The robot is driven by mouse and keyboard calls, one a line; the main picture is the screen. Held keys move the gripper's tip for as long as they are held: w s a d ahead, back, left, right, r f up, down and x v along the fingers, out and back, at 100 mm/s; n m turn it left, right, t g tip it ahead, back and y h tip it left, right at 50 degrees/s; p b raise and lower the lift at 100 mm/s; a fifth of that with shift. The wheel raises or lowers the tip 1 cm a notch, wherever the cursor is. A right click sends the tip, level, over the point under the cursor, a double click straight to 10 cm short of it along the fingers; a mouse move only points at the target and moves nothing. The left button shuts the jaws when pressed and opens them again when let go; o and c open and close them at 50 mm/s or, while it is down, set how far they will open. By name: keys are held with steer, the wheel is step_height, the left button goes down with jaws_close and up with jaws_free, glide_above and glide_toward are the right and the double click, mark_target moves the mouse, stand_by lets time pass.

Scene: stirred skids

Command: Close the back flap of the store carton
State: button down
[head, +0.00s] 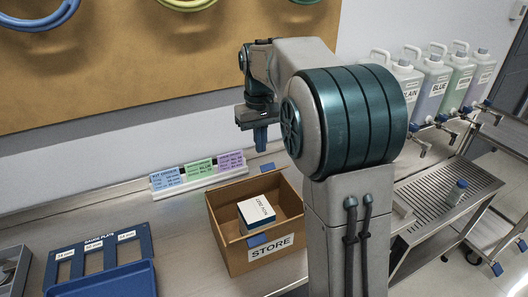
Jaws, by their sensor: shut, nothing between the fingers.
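The store carton (228,250) is a brown open-topped box with a white STORE label on its front, standing on the bench. A white box with printed lettering (256,212) sits inside it. A blue tab (258,240) shows at the carton's front edge, and another blue piece (268,166) shows by its back edge. I cannot clearly make out the back flap; the carton's top is uncovered. My gripper (261,148) points down, shut and empty, above the back side of the carton and apart from it. My arm hides what lies to the carton's right.
A rack of coloured cards (198,174) stands behind the carton at left. A blue tray (108,282) lies at front left. Several jugs (432,80) stand at back right, above a grated metal drain (450,197). Bare bench lies left of the carton.

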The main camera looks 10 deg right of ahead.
mark_target(270, 171)
steer(key=shift+s+d+f, duration=0.2)
steer(key=shift+s+f, duration=0.6)
steer(key=shift+s, duration=0.25)
steer(key=shift+s+f+b, duration=0.1)
steer(key=shift+f+b, duration=0.05)
steer(key=shift+b, duration=0.3)
steer(key=shift+s+t+b, duration=0.2)
steer(key=shift+t+b, duration=0.1)
steer(key=shift+b, duration=0.1)
